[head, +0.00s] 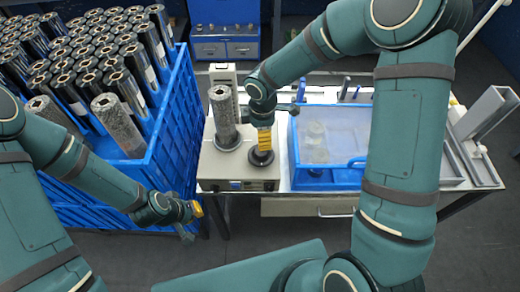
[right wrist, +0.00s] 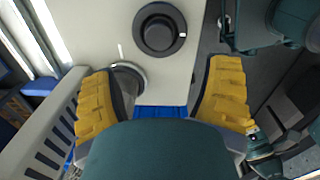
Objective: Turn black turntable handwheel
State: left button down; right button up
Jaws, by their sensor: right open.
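The black handwheel (head: 261,157) sits on the top right of the light grey machine (head: 240,185). In the right wrist view a round black wheel with a raised hub (right wrist: 159,32) shows ahead of the fingers. My right gripper (head: 265,138) points down just over the handwheel in the head view and partly hides it. Its yellow fingers (right wrist: 162,100) are spread apart, with nothing held between them. My left gripper (head: 196,210) is low near the blue crate's front corner, away from the handwheel; its jaw opening is unclear.
A blue crate (head: 172,150) full of upright rolls is at left. A blue-framed tray (head: 330,177) lies right of the machine. Metal profiles (head: 490,112) are at far right.

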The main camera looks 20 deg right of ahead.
aim_at(261, 155)
jog(key=f, duration=0.5)
jog(key=f+b, duration=0.1)
jog(key=f, duration=0.4)
jog(key=shift+w+f, duration=0.2)
jog(key=shift+f, duration=0.1)
jog(key=shift+c, duration=0.3)
jog(key=c, duration=1.2)
